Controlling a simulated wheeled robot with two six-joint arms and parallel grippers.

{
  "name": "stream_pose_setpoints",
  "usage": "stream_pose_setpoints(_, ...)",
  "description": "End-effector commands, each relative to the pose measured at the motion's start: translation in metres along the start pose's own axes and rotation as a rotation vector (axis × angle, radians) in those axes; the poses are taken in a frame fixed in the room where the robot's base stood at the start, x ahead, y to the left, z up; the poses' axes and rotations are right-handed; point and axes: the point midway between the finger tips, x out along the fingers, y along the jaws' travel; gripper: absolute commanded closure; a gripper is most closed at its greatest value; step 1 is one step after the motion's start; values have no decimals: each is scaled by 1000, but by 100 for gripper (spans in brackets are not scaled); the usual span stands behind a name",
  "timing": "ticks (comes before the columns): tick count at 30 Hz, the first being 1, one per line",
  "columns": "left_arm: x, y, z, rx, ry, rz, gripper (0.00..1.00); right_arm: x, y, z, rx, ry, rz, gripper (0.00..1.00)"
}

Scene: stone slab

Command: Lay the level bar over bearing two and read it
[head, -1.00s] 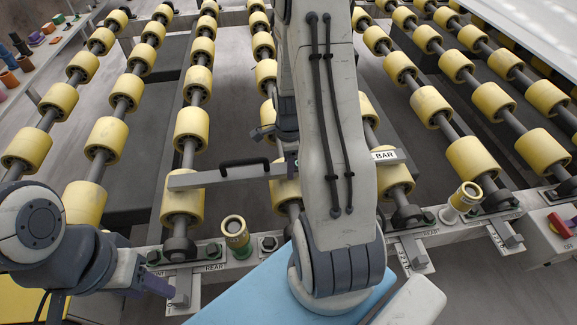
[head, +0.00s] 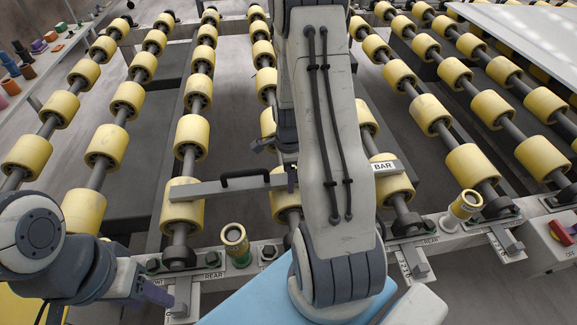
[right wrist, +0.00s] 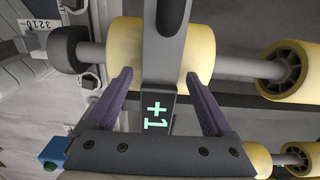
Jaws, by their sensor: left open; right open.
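The level bar (head: 225,188) is a long grey bar with a black handle (head: 246,174) and a white BAR label (head: 386,167). It lies crosswise over several yellow rollers; my right arm hides its middle in the head view. My right gripper (right wrist: 157,82) is open, with one finger on each side of the bar and gaps between. My left gripper (head: 158,294) is near the front rail at lower left, away from the bar; its fingers are partly seen. Which bearing is two cannot be read.
Dark bearing blocks (head: 180,256) sit along the front rail beside yellow-topped posts (head: 235,240) and (head: 466,204). A red switch (head: 560,232) is at the right. A pale slab (head: 530,30) lies at the upper right. Small coloured parts stand on a shelf at upper left.

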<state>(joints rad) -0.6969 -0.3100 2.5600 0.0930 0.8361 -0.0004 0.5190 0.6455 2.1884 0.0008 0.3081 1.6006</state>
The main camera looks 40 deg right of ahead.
Motion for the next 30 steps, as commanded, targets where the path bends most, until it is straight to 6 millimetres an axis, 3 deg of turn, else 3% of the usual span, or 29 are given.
stream_pose_setpoints(15,-2,0,0,0,0,0,50,-99,-1,0,0,0,-6,14)
stream_pose_setpoints(21,-3,0,0,0,0,0,50,-118,-1,0,0,0,-2,14)
stream_pose_setpoints(27,-3,0,0,0,0,0,50,-121,0,1,-6,0,-1,14)
stream_pose_setpoints(30,-3,0,0,0,0,0,50,-126,6,17,-101,-2,-3,14)
